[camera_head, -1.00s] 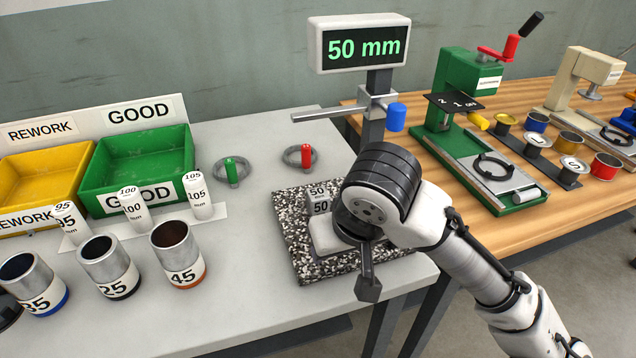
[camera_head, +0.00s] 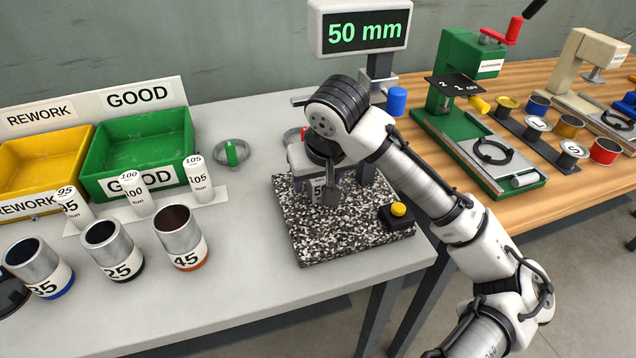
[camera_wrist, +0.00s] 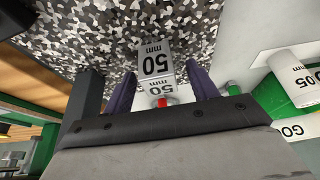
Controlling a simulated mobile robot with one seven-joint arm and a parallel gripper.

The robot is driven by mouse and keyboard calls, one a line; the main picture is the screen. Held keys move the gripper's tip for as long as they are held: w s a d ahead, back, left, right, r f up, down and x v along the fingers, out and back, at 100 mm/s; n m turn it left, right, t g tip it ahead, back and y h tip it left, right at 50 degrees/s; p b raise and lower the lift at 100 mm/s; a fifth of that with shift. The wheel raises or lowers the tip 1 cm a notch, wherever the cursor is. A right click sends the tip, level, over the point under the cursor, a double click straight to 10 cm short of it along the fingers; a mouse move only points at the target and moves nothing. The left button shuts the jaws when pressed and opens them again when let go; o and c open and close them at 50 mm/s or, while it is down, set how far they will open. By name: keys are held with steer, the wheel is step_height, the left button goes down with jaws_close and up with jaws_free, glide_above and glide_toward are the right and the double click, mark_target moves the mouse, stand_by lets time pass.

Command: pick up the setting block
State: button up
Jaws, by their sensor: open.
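The setting block is a small grey block marked 50 mm. It stands on the speckled granite plate (camera_head: 350,235). In the head view the block (camera_head: 318,189) is mostly hidden behind my gripper (camera_head: 331,196). In the wrist view the block (camera_wrist: 155,60) shows two marked faces, in line with the gap between my gripper's (camera_wrist: 161,75) two dark fingers. The fingers are apart, one on each side of the block, with visible space beside it. I cannot tell how deep the block sits between them.
A gauge post with a 50 mm display (camera_head: 366,32) stands behind the plate. A yellow button (camera_head: 398,209) is at the plate's right. White 95, 100 and 105 markers, metal cups (camera_head: 178,238), a green-handled ring (camera_head: 232,153) and GOOD (camera_head: 140,146) and REWORK (camera_head: 38,165) bins are left.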

steer(key=shift+w+f, duration=0.15)
steer(key=shift+f, duration=0.4)
jaws_close()
steer(key=shift+r, duration=0.15)
